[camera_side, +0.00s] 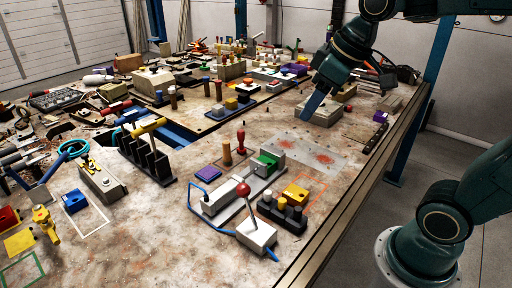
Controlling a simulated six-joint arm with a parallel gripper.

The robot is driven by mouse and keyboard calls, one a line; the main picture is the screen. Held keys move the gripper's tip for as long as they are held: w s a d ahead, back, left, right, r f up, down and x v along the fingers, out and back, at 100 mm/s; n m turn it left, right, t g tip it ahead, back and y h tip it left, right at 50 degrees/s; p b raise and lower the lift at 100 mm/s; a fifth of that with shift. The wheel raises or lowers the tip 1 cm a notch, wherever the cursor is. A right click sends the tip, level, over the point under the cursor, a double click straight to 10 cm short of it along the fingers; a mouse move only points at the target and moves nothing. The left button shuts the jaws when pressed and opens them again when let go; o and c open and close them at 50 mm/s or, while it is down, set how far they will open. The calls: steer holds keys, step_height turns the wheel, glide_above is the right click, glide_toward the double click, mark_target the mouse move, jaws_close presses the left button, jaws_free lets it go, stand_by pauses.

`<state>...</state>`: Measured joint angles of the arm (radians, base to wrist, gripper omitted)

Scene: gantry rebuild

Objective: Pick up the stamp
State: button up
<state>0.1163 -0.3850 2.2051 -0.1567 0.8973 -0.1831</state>
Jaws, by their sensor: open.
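A small red upright piece with a knobbed handle (240,139) stands near the middle of the table and looks like the stamp. A tan wooden peg-like piece (226,153) stands just left of it, and a flat purple pad (207,173) lies further left. I cannot tell for certain which upright piece is the stamp. My gripper (309,112) is at the upper right, with blue fingers pointing down beside a pale grey block (328,115). It is open, apart from the red piece and to its right. The gap between its fingers is hard to see from this side.
A grey fixture with a green block (265,163) and a red-knobbed lever box (257,235) stand in front of the red piece. A black rack (145,157) stands left. A stained plate (318,156) lies flat, leaving low clear room below my gripper.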

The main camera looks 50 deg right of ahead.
steer(key=w+d+n, duration=0.2)
steer(key=w+d, duration=0.1)
steer(key=w, duration=0.7)
steer(key=n+g+y, duration=0.2)
steer(key=n+y, duration=0.1)
steer(key=n, duration=0.2)
glide_above(241, 142)
steer(key=s+d, duration=0.3)
steer(key=d, duration=0.1)
step_height(241, 142, down, 14)
steer(key=shift+w+d+f, duration=0.15)
steer(key=shift+w, duration=0.05)
steer(key=shift+x, duration=4.3)
steer(key=shift+f, duration=0.15)
steer(key=shift+x, duration=2.45)
steer(key=shift+w, duration=0.2)
